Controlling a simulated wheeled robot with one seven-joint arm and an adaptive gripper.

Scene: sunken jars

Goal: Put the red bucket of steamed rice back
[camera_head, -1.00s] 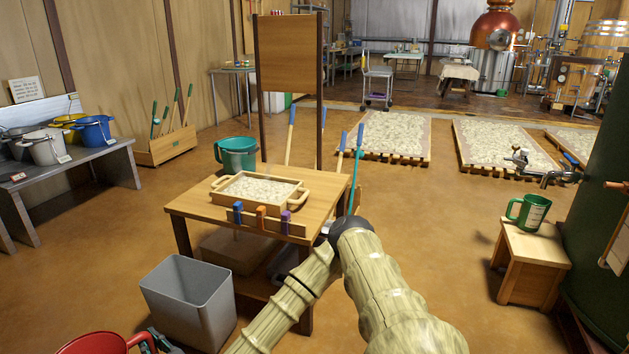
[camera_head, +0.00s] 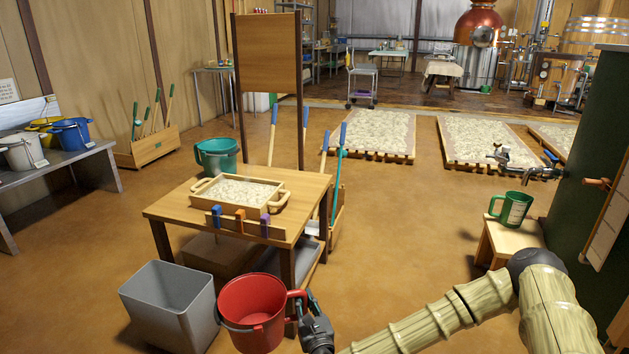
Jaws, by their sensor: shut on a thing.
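A red bucket (camera_head: 254,314) hangs at the bottom centre-left of the head view, between the grey bin and my arm. Its open top faces me and the inside that shows is red, with no rice visible. My gripper (camera_head: 304,300) is shut on the handle at the bucket's right side. The bucket appears upright or slightly tilted, in front of the wooden table (camera_head: 180,208). Its underside and its height above the floor cannot be told.
A grey bin (camera_head: 172,306) stands just left of the bucket. The table holds a wooden tray (camera_head: 240,192) of rice and coloured clips. A metal bench (camera_head: 60,165) at left holds white and blue buckets. A green mug (camera_head: 510,208) sits on a stool at right. Floor between table and stool is clear.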

